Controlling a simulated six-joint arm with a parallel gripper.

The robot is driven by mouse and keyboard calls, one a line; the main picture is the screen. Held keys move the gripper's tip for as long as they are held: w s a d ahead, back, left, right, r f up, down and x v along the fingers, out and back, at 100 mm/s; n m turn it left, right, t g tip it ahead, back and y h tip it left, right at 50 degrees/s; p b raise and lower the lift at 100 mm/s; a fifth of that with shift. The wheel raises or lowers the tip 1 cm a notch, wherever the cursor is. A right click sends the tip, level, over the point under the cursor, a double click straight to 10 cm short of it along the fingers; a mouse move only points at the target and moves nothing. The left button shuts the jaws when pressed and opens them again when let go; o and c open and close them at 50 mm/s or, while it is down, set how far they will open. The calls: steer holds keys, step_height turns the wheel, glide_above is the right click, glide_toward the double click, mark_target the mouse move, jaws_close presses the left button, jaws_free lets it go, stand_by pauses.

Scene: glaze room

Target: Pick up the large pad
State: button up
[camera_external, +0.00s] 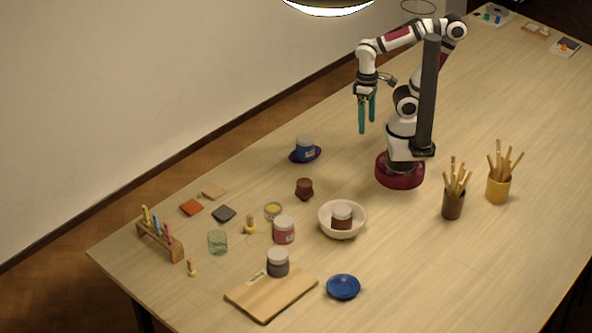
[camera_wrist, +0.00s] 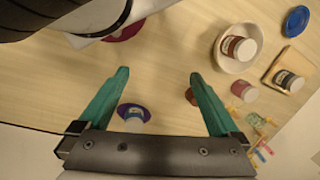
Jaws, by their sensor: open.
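Three small flat square pieces that look like pads lie at the left of the table in the external view. One is orange (camera_external: 191,207), one dark grey (camera_external: 224,213) and one tan (camera_external: 213,191). They lie close together but apart, and look similar in size; I cannot tell which is the large one. I cannot make them out in the wrist view. My gripper (camera_external: 366,124) is open and empty, pointing down high above the table, well to the right of and behind the pads. Its teal fingers also show in the wrist view (camera_wrist: 158,73).
A blue jar (camera_external: 305,147) on a purple saucer (camera_external: 319,154) and a brown pot (camera_external: 304,188) stand between gripper and pads. Nearby are a pen rack (camera_external: 160,241), green glass (camera_external: 217,242), white bowl (camera_external: 326,224), wooden board (camera_external: 264,299) and blue dish (camera_external: 343,287).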

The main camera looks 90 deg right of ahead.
steer(key=c, duration=0.6)
steer(key=shift+c, duration=0.2)
